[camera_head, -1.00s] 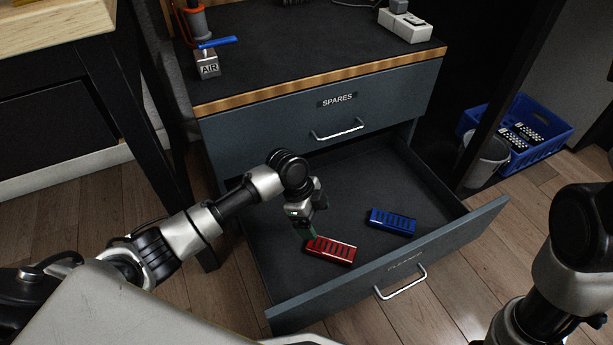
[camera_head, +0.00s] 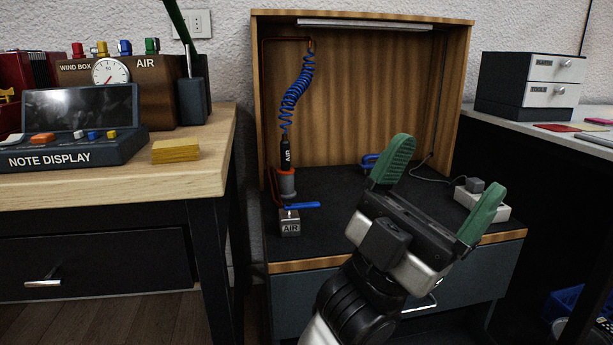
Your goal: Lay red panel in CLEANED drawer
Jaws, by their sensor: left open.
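My left gripper (camera_head: 450,163) is raised in front of the dark cabinet top, its two green fingers spread wide with nothing between them. The red panel and the CLEANED drawer are out of view now. Part of the upper drawer's grey front (camera_head: 465,290) shows below the cabinet top, with its label hidden behind my arm and part of its handle (camera_head: 420,306) visible. My right gripper is not in view.
The cabinet top holds a metal AIR block (camera_head: 290,224) with a blue lever, a coiled blue hose (camera_head: 296,92) and a power strip (camera_head: 483,203). A wooden desk (camera_head: 215,165) stands left, a white table (camera_head: 595,155) with small drawers (camera_head: 528,85) right.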

